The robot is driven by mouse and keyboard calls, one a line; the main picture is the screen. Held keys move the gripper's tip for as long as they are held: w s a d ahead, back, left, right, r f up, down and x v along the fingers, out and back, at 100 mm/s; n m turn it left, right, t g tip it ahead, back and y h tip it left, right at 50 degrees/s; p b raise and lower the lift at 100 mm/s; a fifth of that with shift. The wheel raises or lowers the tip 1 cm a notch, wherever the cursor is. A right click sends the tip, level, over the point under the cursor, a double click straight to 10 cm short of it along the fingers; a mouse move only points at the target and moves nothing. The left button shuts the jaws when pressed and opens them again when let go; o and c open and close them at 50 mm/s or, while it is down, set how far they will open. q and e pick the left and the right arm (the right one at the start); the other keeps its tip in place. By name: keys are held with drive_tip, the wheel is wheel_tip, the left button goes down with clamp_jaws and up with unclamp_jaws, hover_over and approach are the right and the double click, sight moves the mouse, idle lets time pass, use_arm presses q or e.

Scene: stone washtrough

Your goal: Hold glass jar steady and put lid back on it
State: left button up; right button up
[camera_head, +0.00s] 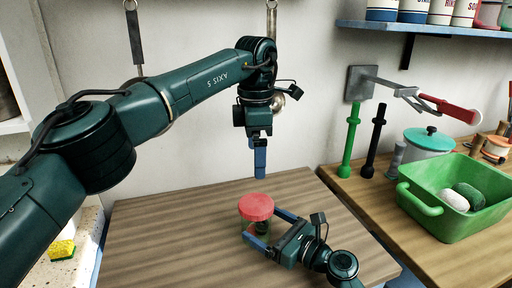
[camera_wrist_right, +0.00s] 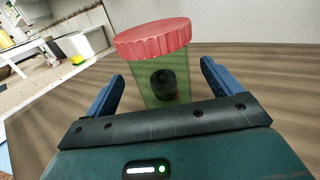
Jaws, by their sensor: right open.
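A glass jar (camera_head: 254,226) with a greenish tint stands upright on the wooden table, with a dark round object inside. A red lid (camera_head: 256,206) sits on top of its mouth; whether it is fully seated I cannot tell. My right gripper (camera_head: 268,226) is open, with its blue fingers on either side of the jar. In the right wrist view the jar (camera_wrist_right: 140,82) and lid (camera_wrist_right: 153,37) stand between the spread fingers, with gaps visible. My left gripper (camera_head: 260,172) points down above and behind the jar, apart from the lid. Its fingers overlap, hiding any opening.
The wooden table (camera_head: 165,225) is clear around the jar. On the right counter stand a green tub (camera_head: 440,212) and a lidded pot (camera_head: 428,143). Green (camera_head: 349,145) and black (camera_head: 374,145) rods stand near the wall. A yellow sponge (camera_head: 62,250) lies at left.

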drive_tip(key=v, duration=0.9)
drive_tip(key=shift+s+d, duration=0.2)
